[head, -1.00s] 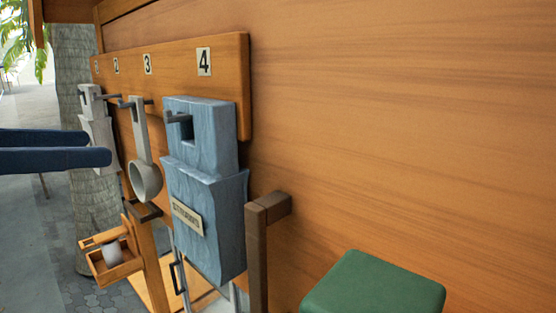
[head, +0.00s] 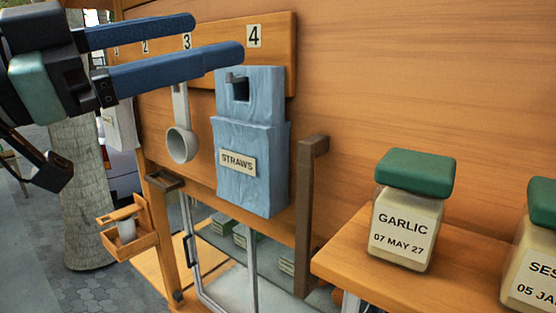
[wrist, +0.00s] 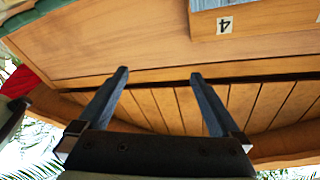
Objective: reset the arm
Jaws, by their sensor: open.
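My gripper (head: 218,45) is at the upper left in the head view, with two long blue fingers pointing right. The fingers are apart and nothing is between them. The upper finger ends near the number 3 sign and the lower one near the number 4 sign in the picture, overlapping the board. In the wrist view my gripper (wrist: 158,75) also shows open and empty, against the wooden wall and a slatted wooden surface.
A blue straws holder (head: 250,190) and a grey ladle (head: 182,145) hang from the numbered board (head: 275,30). A garlic jar (head: 405,225) and another green-lidded jar (head: 530,265) stand on a wooden shelf (head: 350,265) at right. A small wooden box (head: 140,242) is at lower left.

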